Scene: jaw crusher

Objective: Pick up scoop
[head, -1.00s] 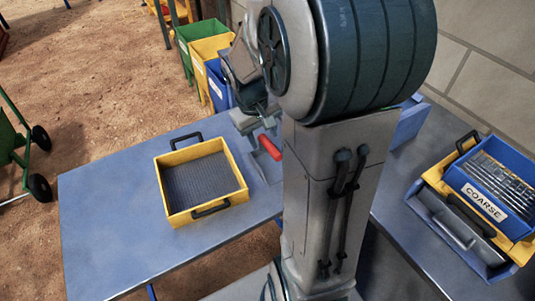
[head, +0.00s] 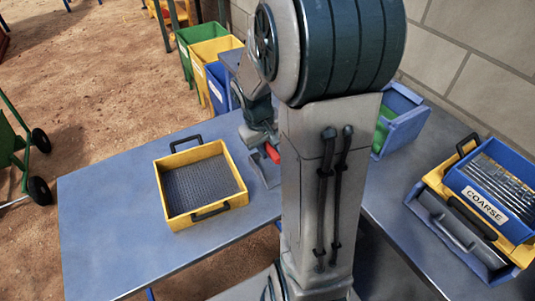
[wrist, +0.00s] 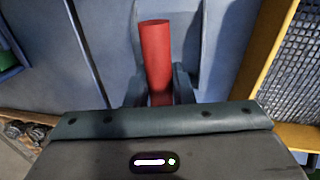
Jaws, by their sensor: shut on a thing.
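The scoop has a red handle (wrist: 156,48), seen in the wrist view between my gripper's fingers (wrist: 158,86). In the head view, the red handle (head: 273,154) shows just under my gripper (head: 264,138), with the scoop's grey-blue pan (head: 263,174) on the blue table. My gripper is shut on the handle. The pan is partly hidden by my arm in the head view, and I cannot tell whether it is clear of the table.
A yellow sieve tray (head: 235,163) with black handles stands left of the scoop. A blue bin (head: 408,128) with something green is behind my arm. A yellow and blue box marked COARSE (head: 482,203) stands at right. The table's front left is clear.

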